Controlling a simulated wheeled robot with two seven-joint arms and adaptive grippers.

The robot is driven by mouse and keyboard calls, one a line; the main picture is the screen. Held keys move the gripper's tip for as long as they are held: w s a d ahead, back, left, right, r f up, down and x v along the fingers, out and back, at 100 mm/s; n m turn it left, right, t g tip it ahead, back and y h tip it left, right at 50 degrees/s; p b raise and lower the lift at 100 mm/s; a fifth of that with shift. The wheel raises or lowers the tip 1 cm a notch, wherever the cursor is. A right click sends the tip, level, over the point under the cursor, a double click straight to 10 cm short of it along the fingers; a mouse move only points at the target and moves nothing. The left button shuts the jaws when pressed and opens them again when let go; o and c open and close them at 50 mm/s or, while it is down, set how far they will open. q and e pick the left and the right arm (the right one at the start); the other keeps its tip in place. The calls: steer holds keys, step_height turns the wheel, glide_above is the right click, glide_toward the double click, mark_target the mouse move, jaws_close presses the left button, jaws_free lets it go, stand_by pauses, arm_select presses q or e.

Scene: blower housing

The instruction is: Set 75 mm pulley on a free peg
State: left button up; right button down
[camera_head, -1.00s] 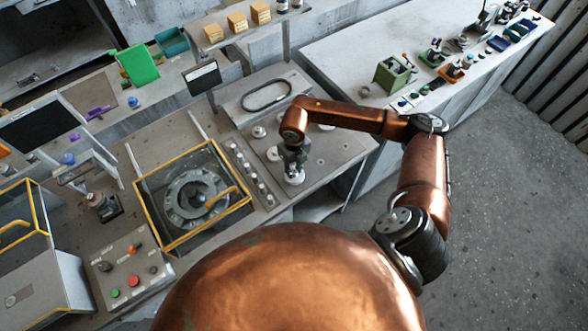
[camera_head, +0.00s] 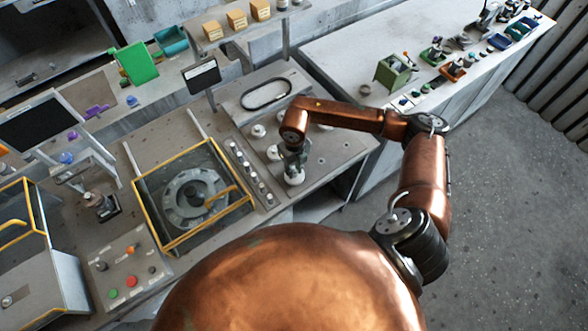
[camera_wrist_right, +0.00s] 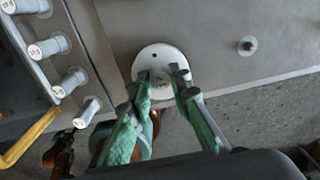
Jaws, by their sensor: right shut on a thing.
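A white round pulley (camera_wrist_right: 150,58) with a small dark hole near its rim is between the fingertips of my right gripper (camera_wrist_right: 164,76) in the wrist view. The gripper is shut on it; its size marking is not readable. In the head view my right gripper (camera_head: 293,162) points down, with the white pulley (camera_head: 295,178) under it, over the front part of the grey plate (camera_head: 335,152). I cannot tell whether the pulley touches the plate. A bare peg (camera_wrist_right: 247,44) stands to the right of the pulley in the wrist view. My left gripper is not in view.
A row of labelled white-capped cylinders (camera_wrist_right: 72,80) lies left of the pulley. A yellow-framed housing (camera_head: 195,195) is further left. A black belt loop (camera_head: 266,93) lies behind. Other white round parts (camera_head: 258,131) sit on the plate. The plate's front edge is close.

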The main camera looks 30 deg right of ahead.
steer(key=shift+f, duration=0.3)
stand_by(0.4)
steer(key=shift+f+b, duration=0.25)
steer(key=shift+b, duration=0.2)
steer(key=c, duration=1.7)
jaws_free()
steer(key=shift+r, duration=0.1)
steer(key=shift+r+p, duration=2.05)
steer(key=shift+r, duration=1.65)
steer(key=shift+s+a+f, duration=0.1)
